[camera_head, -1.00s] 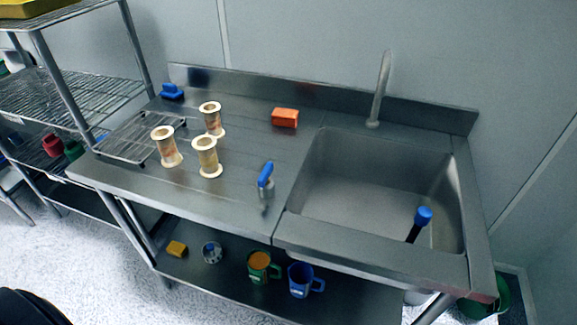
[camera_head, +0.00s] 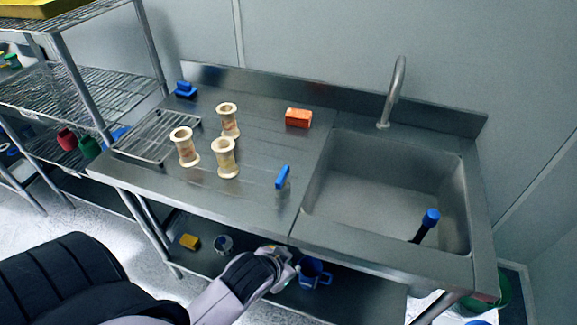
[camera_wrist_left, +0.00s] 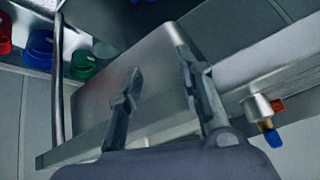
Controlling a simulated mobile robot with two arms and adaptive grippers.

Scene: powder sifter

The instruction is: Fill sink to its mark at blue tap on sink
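The steel sink (camera_head: 468,205) is set into the right of the counter, with a tall grey spout (camera_head: 398,85) behind it. A blue-topped dark upright piece (camera_head: 430,216) stands in the basin's front right. I make out no water and no mark. In the left wrist view, a small metal fitting with a blue part (camera_wrist_left: 271,138) and a red part (camera_wrist_left: 278,106) shows at the right, apart from my fingers; it may be the tap. My left gripper (camera_head: 283,265) is before the counter's front edge; its fingers (camera_wrist_left: 158,72) are spread and empty. My right gripper is out of view.
On the counter are several cream spools (camera_head: 225,158), an orange block (camera_head: 298,117), a blue-handled tool (camera_head: 282,177) and a wire rack (camera_head: 150,140). A blue mug (camera_head: 312,272) stands on the lower shelf. A wire shelving unit (camera_head: 75,85) is at left.

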